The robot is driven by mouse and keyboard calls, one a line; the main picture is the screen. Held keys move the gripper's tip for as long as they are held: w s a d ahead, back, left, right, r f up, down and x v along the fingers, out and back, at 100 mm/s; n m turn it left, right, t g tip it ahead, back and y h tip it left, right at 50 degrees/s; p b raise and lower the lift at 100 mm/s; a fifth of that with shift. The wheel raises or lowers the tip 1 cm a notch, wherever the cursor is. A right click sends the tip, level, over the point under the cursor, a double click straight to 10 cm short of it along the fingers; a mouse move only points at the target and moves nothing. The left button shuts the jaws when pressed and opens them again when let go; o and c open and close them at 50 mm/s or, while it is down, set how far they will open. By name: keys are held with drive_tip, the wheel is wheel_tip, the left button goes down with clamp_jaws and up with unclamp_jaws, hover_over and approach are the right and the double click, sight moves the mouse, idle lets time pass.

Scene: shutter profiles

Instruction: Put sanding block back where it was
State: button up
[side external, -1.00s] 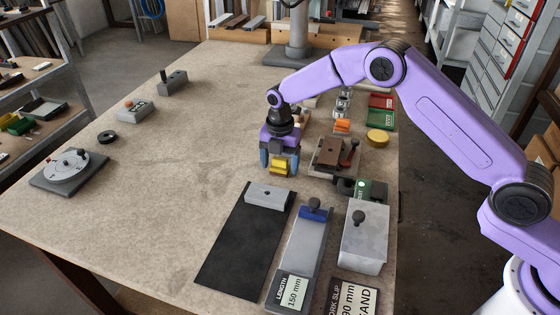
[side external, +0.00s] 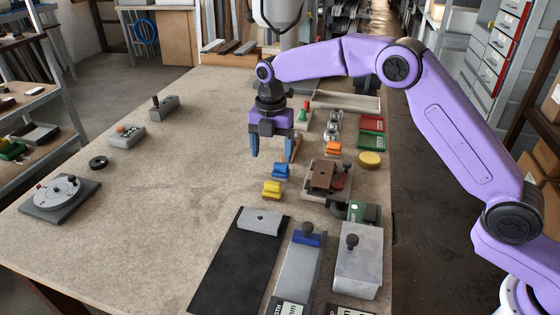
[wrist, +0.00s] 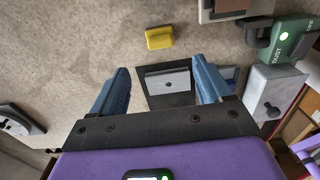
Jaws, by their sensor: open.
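A small yellow block (side external: 271,189) sits on the bench above the black mat, and it also shows in the wrist view (wrist: 159,38). A similar blue block (side external: 280,170) lies just behind it, and an orange block (side external: 333,147) lies further right. No label shows which one is the sanding block. My gripper (side external: 269,155) is raised above the bench, behind the yellow block. Its two blue fingers are apart with nothing between them; they also show spread in the wrist view (wrist: 160,78).
A black mat (side external: 235,265) with a grey bar, a grey length slide (side external: 297,265) and a grey block with a knob (side external: 358,265) line the front. A brown-topped fixture (side external: 322,176) and green dust unit (side external: 357,211) stand right.

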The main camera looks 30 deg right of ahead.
drive_tip(key=shift+r, duration=0.2)
drive_tip(key=s+d+r+m, duration=0.1)
drive_tip(key=s+r+m, duration=0.2)
drive_tip(key=s, duration=0.6)
drive_tip(key=s+d+r+m, duration=0.1)
drive_tip(key=s+r+m, duration=0.25)
drive_tip(key=s, duration=0.65)
drive_tip(key=s+d+f+m, duration=0.1)
drive_tip(key=s+d+m, duration=0.3)
drive_tip(key=s+d, duration=0.3)
drive_tip(key=s+d+f+m, duration=0.1)
drive_tip(key=s+d+m, duration=0.3)
drive_tip(key=s, duration=1.2)
drive_tip(key=d, duration=0.4)
drive_tip(key=shift+f, duration=0.35)
